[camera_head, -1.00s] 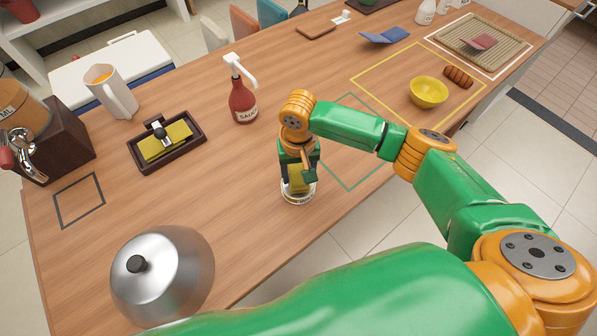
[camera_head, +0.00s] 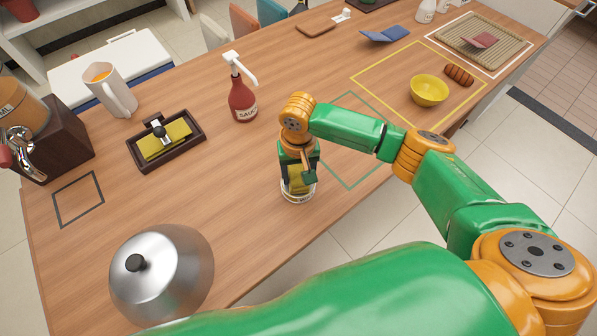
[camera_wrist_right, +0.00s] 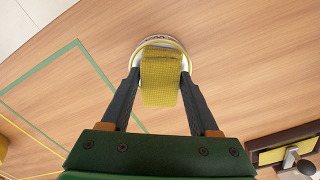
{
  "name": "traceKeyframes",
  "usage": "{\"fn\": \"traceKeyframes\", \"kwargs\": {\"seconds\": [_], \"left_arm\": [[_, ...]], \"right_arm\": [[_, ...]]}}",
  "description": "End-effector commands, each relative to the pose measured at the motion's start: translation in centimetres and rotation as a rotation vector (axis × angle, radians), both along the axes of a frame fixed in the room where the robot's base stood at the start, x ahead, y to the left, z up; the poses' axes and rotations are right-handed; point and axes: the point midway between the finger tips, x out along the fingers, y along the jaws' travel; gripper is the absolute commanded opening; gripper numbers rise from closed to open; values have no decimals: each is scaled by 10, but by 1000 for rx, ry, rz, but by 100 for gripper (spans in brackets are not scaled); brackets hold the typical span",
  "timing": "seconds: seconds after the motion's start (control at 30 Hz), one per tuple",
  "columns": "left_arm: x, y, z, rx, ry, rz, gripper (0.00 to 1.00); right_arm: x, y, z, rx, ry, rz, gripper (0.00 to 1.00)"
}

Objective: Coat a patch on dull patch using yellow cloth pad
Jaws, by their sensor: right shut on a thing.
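My right gripper (camera_head: 297,180) is shut on a yellow cloth pad (camera_wrist_right: 160,80). Its two dark fingers press the pad from both sides in the right wrist view. The pad's far end is at the mouth of a small round container with a pale rim (camera_head: 298,197), also seen in the right wrist view (camera_wrist_right: 146,43). The pad and gripper hide most of the container's inside. I cannot make out a dull patch for certain. My left gripper is not in view.
A dark tray (camera_head: 140,165) holds a yellow piece and a black-knobbed tool. A silver dome (camera_head: 185,270) stands front left. A red sauce bottle (camera_head: 242,103) and white pitcher (camera_head: 115,92) stand behind. A yellow bowl (camera_head: 428,91) is at right. The green outlined area (camera_head: 352,150) looks clear.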

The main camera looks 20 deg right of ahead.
Motion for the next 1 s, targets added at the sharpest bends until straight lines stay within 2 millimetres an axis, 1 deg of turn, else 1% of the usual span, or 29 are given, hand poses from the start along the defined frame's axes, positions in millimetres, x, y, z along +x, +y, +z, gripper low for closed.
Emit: {"fn": "traceKeyframes", "kwargs": {"seconds": [1.0], "left_arm": [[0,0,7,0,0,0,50]], "right_arm": [[0,0,-1,1,2,0,17]]}}
